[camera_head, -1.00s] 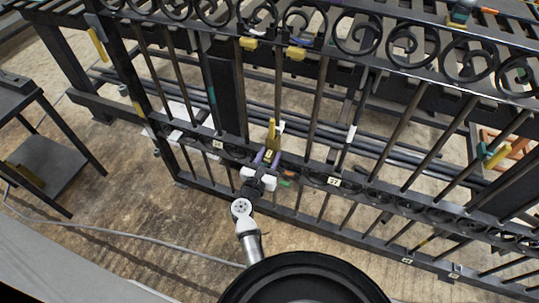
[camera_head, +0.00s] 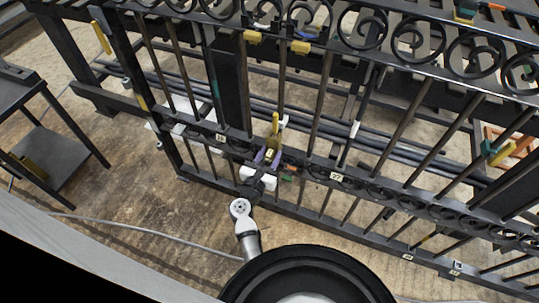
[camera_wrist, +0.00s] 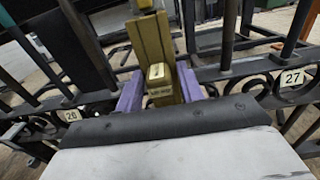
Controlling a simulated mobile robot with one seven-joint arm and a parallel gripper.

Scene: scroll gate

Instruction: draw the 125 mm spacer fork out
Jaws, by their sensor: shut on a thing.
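The spacer fork is an olive-yellow piece (camera_wrist: 155,50) with a small label too blurred to read. It stands at the gate's lower scroll rail, between the number plates 26 (camera_wrist: 71,115) and 27 (camera_wrist: 291,79). It also shows in the head view (camera_head: 275,126). My gripper (camera_wrist: 158,92) has purple fingers on both sides of the fork's block and is shut on it. In the head view my gripper (camera_head: 268,157) reaches the gate from the front. The fork's far end, behind the rail, is hidden.
The black gate (camera_head: 337,177) with upright bars and scrolls spans the view. Yellow blocks (camera_head: 301,47) sit on the upper rail. A blue-green and yellow clamp (camera_head: 495,152) is at the right. A dark side table (camera_head: 45,150) stands left; a grey cable (camera_head: 150,232) crosses open floor.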

